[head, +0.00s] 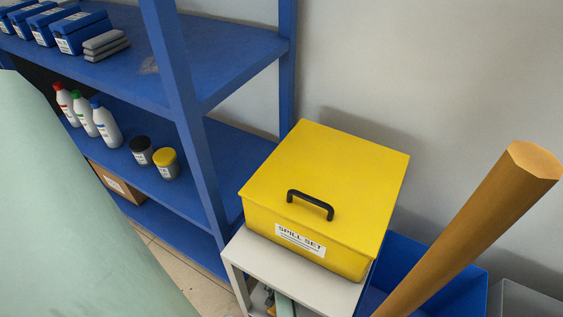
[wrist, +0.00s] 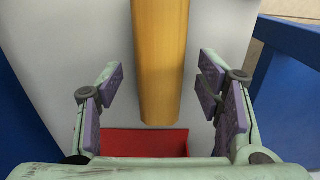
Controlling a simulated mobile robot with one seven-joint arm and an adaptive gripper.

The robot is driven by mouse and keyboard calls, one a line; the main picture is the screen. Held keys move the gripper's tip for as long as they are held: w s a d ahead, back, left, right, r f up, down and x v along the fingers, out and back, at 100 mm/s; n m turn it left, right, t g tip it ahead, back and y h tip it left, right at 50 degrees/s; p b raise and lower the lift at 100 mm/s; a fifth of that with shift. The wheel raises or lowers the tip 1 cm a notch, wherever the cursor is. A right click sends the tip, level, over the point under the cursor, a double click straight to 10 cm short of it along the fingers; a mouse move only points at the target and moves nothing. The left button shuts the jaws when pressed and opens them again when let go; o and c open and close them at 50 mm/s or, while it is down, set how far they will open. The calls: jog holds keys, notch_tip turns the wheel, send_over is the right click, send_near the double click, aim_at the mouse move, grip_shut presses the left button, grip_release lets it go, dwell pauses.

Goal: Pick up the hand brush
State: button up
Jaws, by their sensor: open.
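In the wrist view my gripper (wrist: 165,105) is open, with its purple-padded fingers apart on either side of an ochre bar (wrist: 160,60). The bar looks like the hand brush's handle, but no bristles show, so I cannot be sure. I cannot clearly make out my gripper there.
A yellow spill set box (head: 325,190) with a black handle sits on a pale stand (head: 290,268). A blue bin (head: 455,287) stands beside it. Blue shelving (head: 195,130) holds bottles, jars and blue boxes. A red tray-like thing (wrist: 145,142) shows below the bar's end.

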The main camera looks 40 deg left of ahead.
jog(key=shift+f, duration=1.55)
jog(key=shift+c, duration=0.2)
grip_shut()
